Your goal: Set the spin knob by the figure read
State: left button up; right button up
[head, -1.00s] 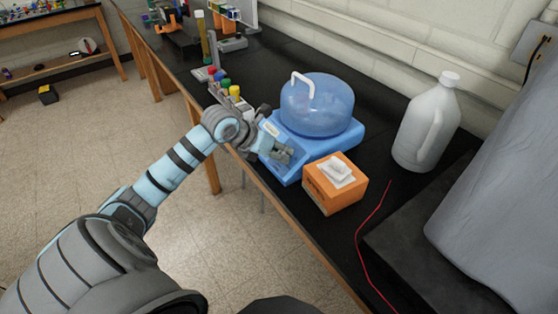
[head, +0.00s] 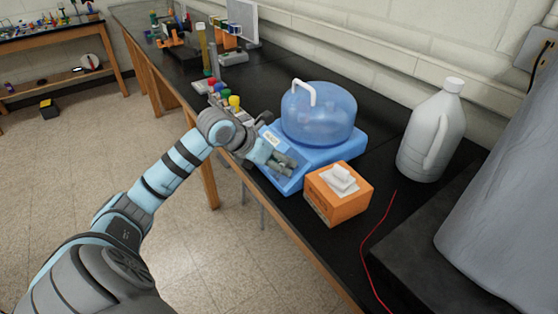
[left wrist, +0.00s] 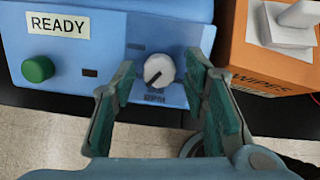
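A blue centrifuge (head: 330,153) with a domed translucent lid stands on the black bench. In the left wrist view, its front panel shows a white spin knob (left wrist: 159,69) with a dark pointer mark towards the lower left. "RPM" is lettered under the knob, partly hard to read. A label reading "READY" (left wrist: 58,25) sits above a green button (left wrist: 38,69) at the left. My left gripper (head: 284,162) is over the panel. In the left wrist view its fingers (left wrist: 162,74) are apart, either side of the knob, with clear gaps. My right gripper is out of view.
An orange wipes box (head: 338,193) stands close beside the centrifuge on the right. A white jug (head: 432,135) is behind it. A red cord (head: 374,240) lies on the bench.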

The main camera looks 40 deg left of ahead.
pick_arm(q)
jog(key=shift+r, duration=0.1)
notch_tip(320, 180, up, 10)
dwell(0.4)
